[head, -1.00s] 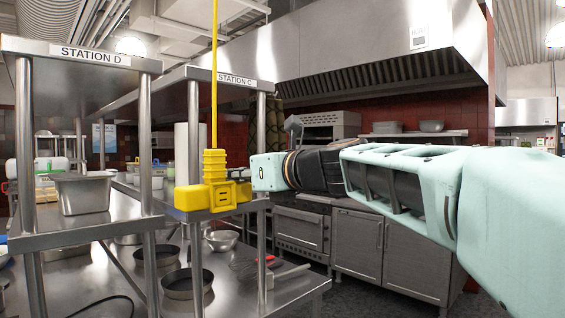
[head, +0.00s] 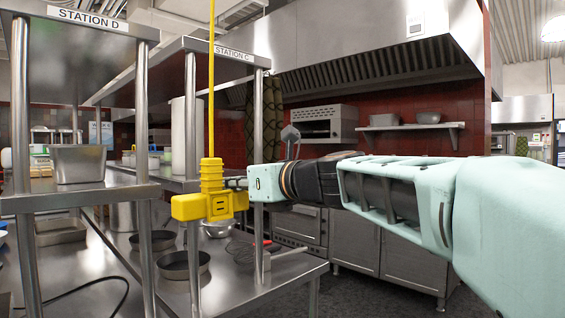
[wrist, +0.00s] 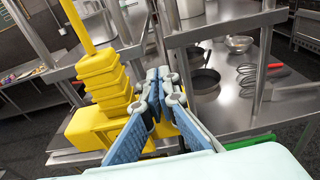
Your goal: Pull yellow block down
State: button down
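The yellow block (head: 207,203) hangs at the lower end of a thin yellow cord (head: 212,90), in front of the shelf posts. It has a stepped, ribbed top and a wider base. In the wrist view the block (wrist: 93,100) fills the left side. My gripper (head: 236,184) reaches the block's right side. In the wrist view the blue-padded fingers of my gripper (wrist: 168,135) lie on either side of a yellow part of the block and look shut on it. The exact contact is partly hidden by the fingers.
Steel shelving marked STATION D (head: 88,18) and STATION C (head: 232,53) stands left and behind the block, with a post (head: 192,130) close by. Black pans (head: 183,264) and a whisk (head: 240,250) lie on the lower shelf. Floor shows at right.

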aim_at(240, 201)
jog(key=shift+f+b, duration=1.15)
jog(key=shift+f, duration=0.7)
notch_tip(240, 201, down, 14)
jog(key=b, duration=1.2)
jog(key=s+d+r+p, duration=0.5)
jog(key=d+r+p, duration=0.1)
jog(key=r, duration=0.1)
jog(key=shift+s+r, duration=0.2)
jog(key=shift+r, duration=0.1)
dwell(0.4)
